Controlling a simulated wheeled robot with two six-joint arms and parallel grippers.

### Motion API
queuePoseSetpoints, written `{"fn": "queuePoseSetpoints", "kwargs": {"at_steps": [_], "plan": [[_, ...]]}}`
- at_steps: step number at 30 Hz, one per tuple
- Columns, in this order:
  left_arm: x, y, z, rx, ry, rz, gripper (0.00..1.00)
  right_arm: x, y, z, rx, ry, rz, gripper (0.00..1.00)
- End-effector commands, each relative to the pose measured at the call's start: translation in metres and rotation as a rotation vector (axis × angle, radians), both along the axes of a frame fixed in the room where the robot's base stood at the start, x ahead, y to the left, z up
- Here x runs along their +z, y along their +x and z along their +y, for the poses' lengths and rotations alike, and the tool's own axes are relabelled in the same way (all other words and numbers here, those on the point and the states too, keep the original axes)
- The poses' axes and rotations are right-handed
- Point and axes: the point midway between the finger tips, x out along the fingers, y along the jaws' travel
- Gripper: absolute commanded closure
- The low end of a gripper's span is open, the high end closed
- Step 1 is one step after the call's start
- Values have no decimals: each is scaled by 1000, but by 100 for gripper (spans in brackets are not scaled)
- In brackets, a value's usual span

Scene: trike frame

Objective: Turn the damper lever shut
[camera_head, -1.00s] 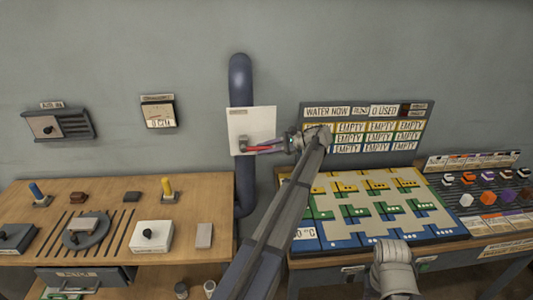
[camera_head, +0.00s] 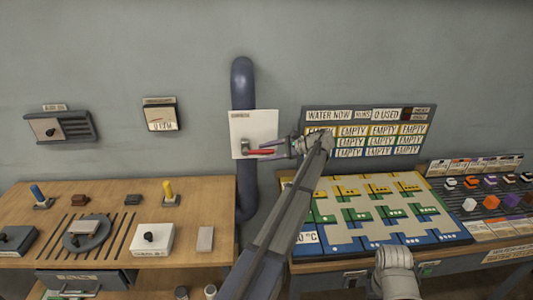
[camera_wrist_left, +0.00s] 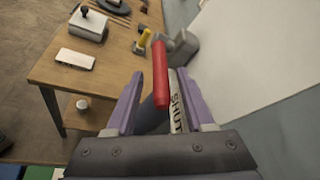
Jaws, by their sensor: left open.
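The damper lever has a red handle (camera_head: 261,152) pointing right from a grey hub (camera_head: 244,147) on a white plate (camera_head: 262,126). The plate sits on the wall in front of a blue-grey pipe. My left gripper (camera_head: 275,149) is open at the handle's right end. In the left wrist view, the red handle (camera_wrist_left: 160,75) lies between the two purple fingers (camera_wrist_left: 160,78), with a gap on each side. A SHUT label (camera_wrist_left: 178,105) shows beside the handle, partly hidden. My right gripper is not in view; only part of my right arm shows low in the head view.
A wooden table (camera_head: 110,195) with switches and knobs stands at the left. A sloped board of coloured tiles (camera_head: 385,210) stands at the right, below a WATER NOW panel (camera_head: 365,115). The pipe (camera_head: 242,75) runs behind the plate.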

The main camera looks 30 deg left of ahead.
Motion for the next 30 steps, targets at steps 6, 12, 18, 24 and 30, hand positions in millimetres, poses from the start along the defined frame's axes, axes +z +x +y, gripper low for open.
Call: {"fn": "queuePoseSetpoints", "kwargs": {"at_steps": [6, 12, 18, 24, 30], "plan": [[4, 3, -6, -1, 0, -1, 47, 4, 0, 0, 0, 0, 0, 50], [13, 12, -29, -2, 0, 0, 47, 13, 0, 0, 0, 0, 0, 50], [24, 23, -58, -2, 1, -1, 47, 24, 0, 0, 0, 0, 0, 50], [26, 25, -70, 1, -1, 0, 47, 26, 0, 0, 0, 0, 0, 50], [25, 25, -70, 0, 0, 0, 47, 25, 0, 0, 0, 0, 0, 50]]}}
